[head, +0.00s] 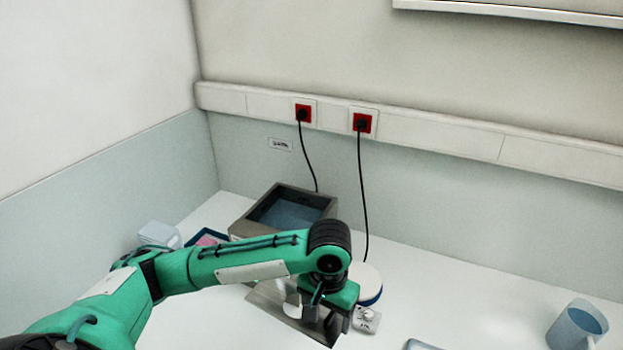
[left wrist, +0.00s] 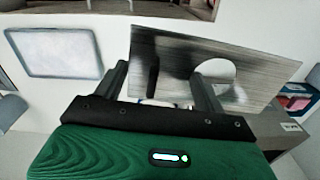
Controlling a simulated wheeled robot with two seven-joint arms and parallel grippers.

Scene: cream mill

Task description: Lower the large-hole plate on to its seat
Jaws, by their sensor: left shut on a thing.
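The large-hole plate (left wrist: 265,70) is a thin brushed-metal sheet with a round hole, seen in the left wrist view. My left gripper (left wrist: 160,88) is shut on it, and the plate extends beyond the fingers to the right. In the head view the plate (head: 268,306) shows as a grey sheet beneath my left gripper (head: 325,306), tilted and partly hidden by the arm. I cannot make out the plate's seat for certain in either view. My right gripper is not in view.
A steel water bath (head: 243,228) stands behind my arm. A round white-topped device (head: 367,280) and a small knobbed box (head: 367,319) are close right of the gripper. A blue mug (head: 578,327) stands far right. The counter between is mostly clear.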

